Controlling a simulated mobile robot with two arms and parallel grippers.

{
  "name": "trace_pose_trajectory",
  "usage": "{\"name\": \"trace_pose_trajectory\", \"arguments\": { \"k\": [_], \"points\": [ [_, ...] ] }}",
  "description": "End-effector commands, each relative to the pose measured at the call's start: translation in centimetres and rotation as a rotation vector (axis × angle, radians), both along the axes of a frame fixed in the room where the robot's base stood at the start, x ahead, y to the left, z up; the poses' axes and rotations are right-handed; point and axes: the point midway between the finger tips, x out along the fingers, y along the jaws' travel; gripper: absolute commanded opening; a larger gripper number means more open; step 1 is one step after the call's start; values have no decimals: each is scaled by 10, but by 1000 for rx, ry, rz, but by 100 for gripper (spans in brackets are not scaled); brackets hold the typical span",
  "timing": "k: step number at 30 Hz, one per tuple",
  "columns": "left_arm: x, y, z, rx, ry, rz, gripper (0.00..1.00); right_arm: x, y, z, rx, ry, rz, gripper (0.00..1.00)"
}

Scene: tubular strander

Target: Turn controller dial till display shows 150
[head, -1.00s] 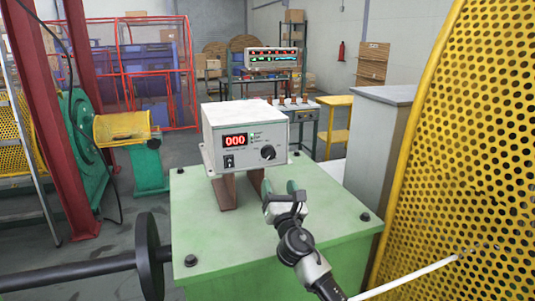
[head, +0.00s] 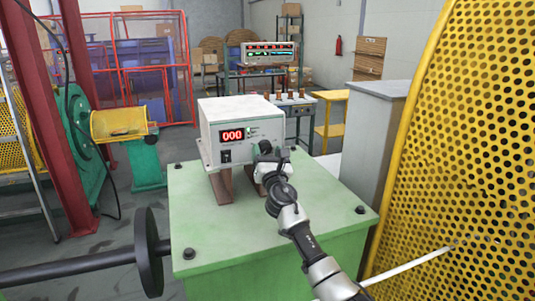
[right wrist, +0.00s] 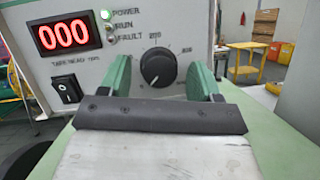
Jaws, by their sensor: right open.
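The controller (head: 228,122) is a white box on brown legs, standing on a green cabinet top (head: 200,222). Its red display (head: 232,136) reads 000, and it also reads 000 in the right wrist view (right wrist: 67,34). The black dial (right wrist: 158,66) has a white pointer line and a printed scale around it; in the head view my gripper hides it. My right gripper (head: 266,150) is in front of the panel. In the right wrist view its two green fingers (right wrist: 160,77) are open, one on each side of the dial, with no visible contact. My left gripper is not in view.
A black rocker switch (right wrist: 67,90) sits below the display, and the POWER lamp (right wrist: 106,14) glows green. A yellow perforated guard (head: 460,150) stands close on the right. A black disc on a shaft (head: 148,252) is at the front left.

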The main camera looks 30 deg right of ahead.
Motion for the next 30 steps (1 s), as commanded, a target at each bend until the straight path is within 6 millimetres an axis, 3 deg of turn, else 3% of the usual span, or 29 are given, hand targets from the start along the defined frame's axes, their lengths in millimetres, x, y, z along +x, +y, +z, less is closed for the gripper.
{"name": "trace_pose_trajectory", "arguments": {
  "k": [3,12,22,30],
  "points": [
    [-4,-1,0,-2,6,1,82,0,0,0,0,0,0,62],
    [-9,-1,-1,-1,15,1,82,0,0,0,0,0,-1,16],
    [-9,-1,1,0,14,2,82,0,0,0,46,-11,-1,15],
    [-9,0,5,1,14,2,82,0,1,2,214,-51,0,15]
  ]
}}
